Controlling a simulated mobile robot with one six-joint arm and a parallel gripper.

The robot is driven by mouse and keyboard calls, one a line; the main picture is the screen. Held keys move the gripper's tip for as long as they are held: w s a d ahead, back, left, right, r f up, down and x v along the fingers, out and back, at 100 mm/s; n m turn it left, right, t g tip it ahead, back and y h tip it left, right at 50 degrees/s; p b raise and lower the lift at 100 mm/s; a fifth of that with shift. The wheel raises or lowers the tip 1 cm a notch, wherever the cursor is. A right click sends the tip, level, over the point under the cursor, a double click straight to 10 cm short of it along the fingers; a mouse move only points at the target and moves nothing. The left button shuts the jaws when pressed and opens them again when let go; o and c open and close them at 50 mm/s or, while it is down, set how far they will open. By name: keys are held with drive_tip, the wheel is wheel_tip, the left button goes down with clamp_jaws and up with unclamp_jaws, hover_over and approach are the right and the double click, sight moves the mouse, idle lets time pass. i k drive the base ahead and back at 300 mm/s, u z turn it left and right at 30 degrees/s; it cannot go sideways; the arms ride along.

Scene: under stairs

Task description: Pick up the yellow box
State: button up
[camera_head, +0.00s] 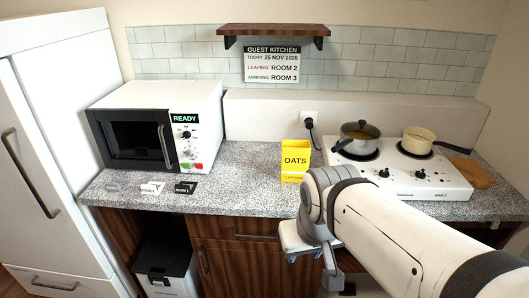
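The yellow box (295,161), labelled OATS, stands upright on the grey speckled counter (240,182) in the camera_head view, left of the stove. My gripper (310,258) hangs at the end of my white arm, below and in front of the counter's front edge, lower than the box and slightly right of it. It is apart from the box. The fingers are small and partly hidden by the wrist, so I cannot tell whether they are open or shut.
A white microwave (204,107) stands left of the box. The white stove (432,176) at right holds a grey pot (360,136) and a cream pan (417,139). Small cards (152,188) lie at the counter's left front. The counter between microwave and box is clear. A shelf (272,30) hangs above.

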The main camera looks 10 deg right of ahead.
sight(295, 160)
drive_tip(key=z, duration=0.05)
drive_tip(key=i, duration=1)
drive_tip(key=u, duration=0.1)
